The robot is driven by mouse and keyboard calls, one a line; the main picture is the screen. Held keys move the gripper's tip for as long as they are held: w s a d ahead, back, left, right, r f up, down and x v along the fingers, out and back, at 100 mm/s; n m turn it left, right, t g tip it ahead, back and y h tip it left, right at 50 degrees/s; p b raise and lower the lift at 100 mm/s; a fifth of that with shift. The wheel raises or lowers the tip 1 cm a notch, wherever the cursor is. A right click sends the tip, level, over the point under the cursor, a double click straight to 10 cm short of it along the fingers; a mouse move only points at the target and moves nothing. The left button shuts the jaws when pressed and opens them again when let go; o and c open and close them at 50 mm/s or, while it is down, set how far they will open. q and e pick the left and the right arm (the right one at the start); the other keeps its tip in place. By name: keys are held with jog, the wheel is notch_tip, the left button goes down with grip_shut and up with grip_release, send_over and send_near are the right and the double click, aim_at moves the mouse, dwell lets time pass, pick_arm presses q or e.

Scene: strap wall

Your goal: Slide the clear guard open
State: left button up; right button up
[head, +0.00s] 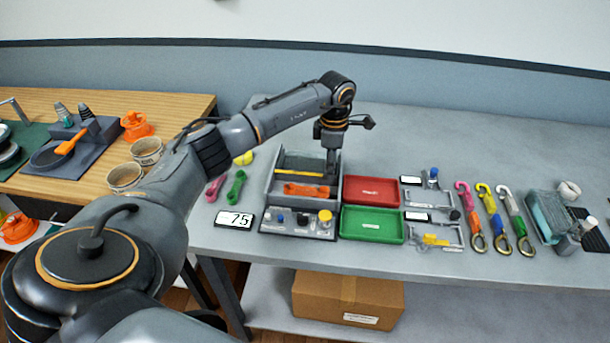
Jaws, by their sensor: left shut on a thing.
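A grey test fixture (267,190) stands on the grey bench, with an orange piece (306,190) lying in its bed and a yellow bar (299,172) across it. The clear guard is hard to make out; a see-through panel seems to lie over the back part of the fixture. My left gripper (331,167) points straight down at the right side of the fixture, by the end of the yellow bar. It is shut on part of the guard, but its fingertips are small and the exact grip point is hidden. My right gripper is not in view.
A red tray (371,191) and a green tray (372,225) sit close to the right of the fixture. Colored straps (497,215) lie farther right. A cardboard box (347,300) is below.

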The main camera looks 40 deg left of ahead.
pick_arm(q)
jog(key=shift+w+a+f+b, duration=0.3)
jog(key=shift+w+f+b, duration=0.1)
jog(key=shift+f+b, duration=0.1)
jog(key=shift+w+a+r, duration=0.1)
jog(key=shift+w, duration=0.05)
jog(key=o, duration=0.5)
jog(key=shift+o, duration=0.2)
jog(key=shift+w+a, duration=0.1)
jog(key=shift+w, duration=0.1)
